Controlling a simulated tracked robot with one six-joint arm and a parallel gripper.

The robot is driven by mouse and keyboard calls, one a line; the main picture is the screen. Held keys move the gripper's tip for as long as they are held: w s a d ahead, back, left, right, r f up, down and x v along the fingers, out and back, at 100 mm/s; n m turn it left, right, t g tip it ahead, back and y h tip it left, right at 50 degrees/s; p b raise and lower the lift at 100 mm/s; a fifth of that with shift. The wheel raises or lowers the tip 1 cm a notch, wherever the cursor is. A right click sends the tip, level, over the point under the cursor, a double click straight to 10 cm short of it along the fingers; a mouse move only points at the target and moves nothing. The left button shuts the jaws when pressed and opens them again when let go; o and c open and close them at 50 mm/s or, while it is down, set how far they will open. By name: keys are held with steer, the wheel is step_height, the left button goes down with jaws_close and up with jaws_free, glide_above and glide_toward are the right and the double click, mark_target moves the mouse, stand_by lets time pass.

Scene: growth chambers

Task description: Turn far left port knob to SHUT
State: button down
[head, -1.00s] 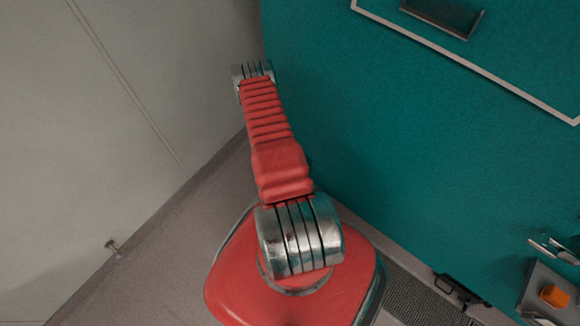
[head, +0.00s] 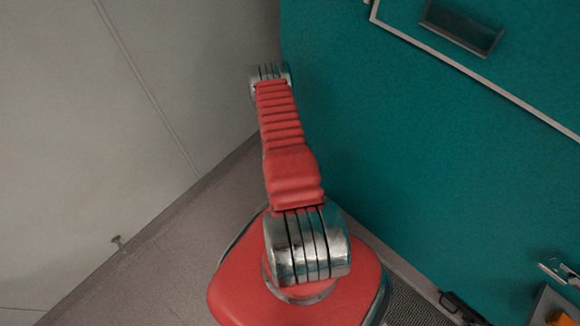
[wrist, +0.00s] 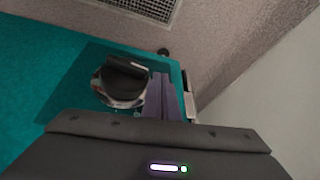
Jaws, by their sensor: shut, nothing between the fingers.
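In the wrist view a black knob (wrist: 119,74) with a metallic base sits on a darker teal square plate (wrist: 72,82) on a teal panel. A pale mark shows at the right end of its grip. My gripper (wrist: 160,84) is shut and empty, its grey-purple fingers just to the right of the knob in the picture. The fingers overlap the knob's edge in view; I cannot tell whether they touch it. No port label or SHUT marking is readable. In the head view the gripper and knob are not visible.
A teal cabinet face (head: 400,150) with a pale frame line and a recessed dark handle (head: 462,27) fills the right. An orange item (head: 563,318) shows at lower right. A vent grille (wrist: 145,8) tops the wrist view.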

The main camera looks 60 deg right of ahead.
steer(key=w+a+r, duration=0.2)
steer(key=w+r, duration=0.5)
steer(key=r, duration=0.1)
steer(key=shift+a+r, duration=0.25)
steer(key=shift+a, duration=0.15)
